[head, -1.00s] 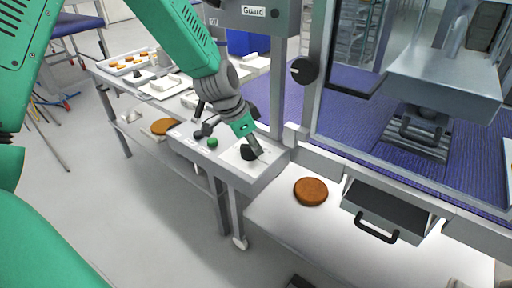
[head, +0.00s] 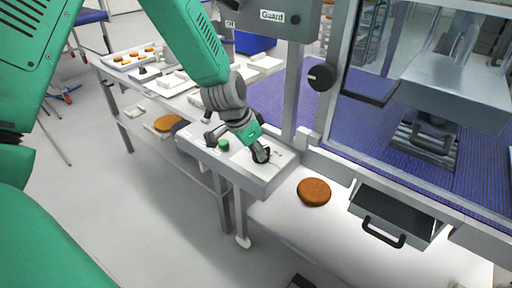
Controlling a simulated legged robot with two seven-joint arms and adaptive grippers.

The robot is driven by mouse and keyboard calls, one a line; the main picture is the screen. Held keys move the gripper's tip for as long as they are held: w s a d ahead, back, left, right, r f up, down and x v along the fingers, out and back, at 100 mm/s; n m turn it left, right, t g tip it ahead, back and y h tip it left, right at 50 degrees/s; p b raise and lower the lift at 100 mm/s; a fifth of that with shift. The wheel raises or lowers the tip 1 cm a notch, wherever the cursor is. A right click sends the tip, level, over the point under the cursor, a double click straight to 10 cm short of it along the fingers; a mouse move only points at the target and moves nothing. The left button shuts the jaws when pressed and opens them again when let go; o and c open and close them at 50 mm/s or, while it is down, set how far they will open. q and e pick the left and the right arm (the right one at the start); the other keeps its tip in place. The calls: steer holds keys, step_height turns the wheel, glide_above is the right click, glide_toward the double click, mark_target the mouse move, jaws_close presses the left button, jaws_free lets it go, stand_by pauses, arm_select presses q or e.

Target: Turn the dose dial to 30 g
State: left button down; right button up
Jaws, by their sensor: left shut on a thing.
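The dose dial (head: 262,155) is a black knob on the white top of the grey control box, in the middle of the head view. My left gripper (head: 260,150) reaches down from the upper left and is shut on the dial. The fingers hide part of the knob, and the scale marks around it are too small to read. A green button (head: 223,145) sits on the same box, left of the dial. My right gripper is not in view.
A brown round (head: 313,191) lies on the white table right of the box. A dark drawer with a handle (head: 384,232) stands beside it. A guard frame (head: 304,90) with a black knob (head: 321,77) rises behind. Trays with small rounds (head: 134,58) are at the back left.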

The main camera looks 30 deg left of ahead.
arm_select(q)
steer(key=shift+w+d+r+n+y+p, duration=0.1)
steer(key=shift+w+r+n+y+p, duration=0.1)
steer(key=shift+n+p, duration=0.2)
steer(key=shift+w+d+r+n+y+p, duration=0.1)
steer(key=shift+n+y+p, duration=0.15)
steer(key=shift+n, duration=0.25)
steer(key=n+y+p, duration=0.1)
steer(key=n+p, duration=0.2)
steer(key=shift+d+n+t, duration=0.1)
steer(key=shift+n+t, duration=0.2)
steer(key=shift+w+d+n+y+p, duration=0.15)
steer(key=shift+n+y+p, duration=0.7)
steer(key=shift+n+p, duration=1.1)
steer(key=shift+n, duration=0.25)
steer(key=c, duration=1.4)
jaws_free()
steer(key=shift+c, duration=0.2)
steer(key=shift+f, duration=0.2)
steer(key=shift+r, duration=0.3)
steer(key=v, duration=1.1)
steer(key=shift+d+r, duration=0.15)
steer(key=shift+r, duration=0.05)
